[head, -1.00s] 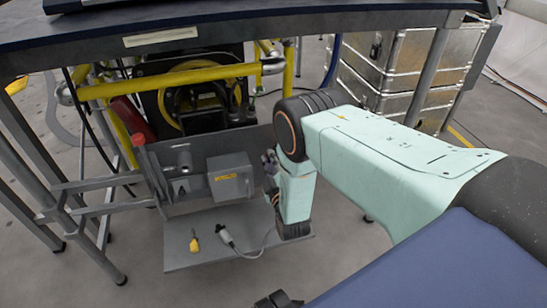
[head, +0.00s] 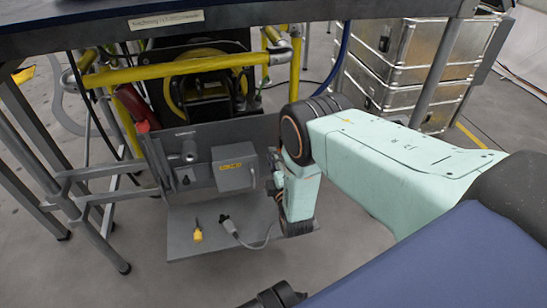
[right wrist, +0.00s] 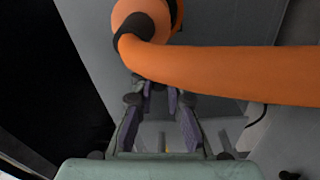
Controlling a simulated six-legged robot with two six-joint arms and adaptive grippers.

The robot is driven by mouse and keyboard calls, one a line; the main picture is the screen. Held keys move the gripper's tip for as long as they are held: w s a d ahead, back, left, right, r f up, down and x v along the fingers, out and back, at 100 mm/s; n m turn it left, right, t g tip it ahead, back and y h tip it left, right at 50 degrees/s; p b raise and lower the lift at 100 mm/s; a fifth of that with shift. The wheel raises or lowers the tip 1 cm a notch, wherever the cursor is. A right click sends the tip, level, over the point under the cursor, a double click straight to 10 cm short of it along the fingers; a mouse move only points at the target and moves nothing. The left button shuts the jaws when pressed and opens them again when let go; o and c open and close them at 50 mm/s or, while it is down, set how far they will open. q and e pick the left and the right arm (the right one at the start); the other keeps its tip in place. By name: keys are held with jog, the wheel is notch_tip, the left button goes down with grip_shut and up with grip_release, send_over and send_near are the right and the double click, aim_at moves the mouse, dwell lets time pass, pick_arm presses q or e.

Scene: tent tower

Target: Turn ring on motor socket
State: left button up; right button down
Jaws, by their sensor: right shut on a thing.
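The grey motor box (head: 235,171) with a yellow label stands on a grey shelf under the table. My right gripper (head: 275,178) is at the box's right side, low behind my forearm. In the right wrist view, its purple-padded fingers (right wrist: 158,97) close together at the tips on something small, which I take to be the ring on the socket. The ring and the socket are mostly hidden, so I cannot tell how far the ring is turned.
A grey cable with a plug (head: 228,226) and a small yellow-and-black piece (head: 197,233) lie on the shelf (head: 185,248). A yellow pipe frame (head: 170,73) stands behind. An orange tube (right wrist: 230,72) crosses the wrist view. Metal cases (head: 425,65) stand at the back right.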

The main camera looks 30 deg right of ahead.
jog(key=shift+s+f, duration=0.1)
jog(key=c, duration=1.4)
grip_release()
jog(key=shift+o, duration=0.2)
jog(key=v, duration=1.2)
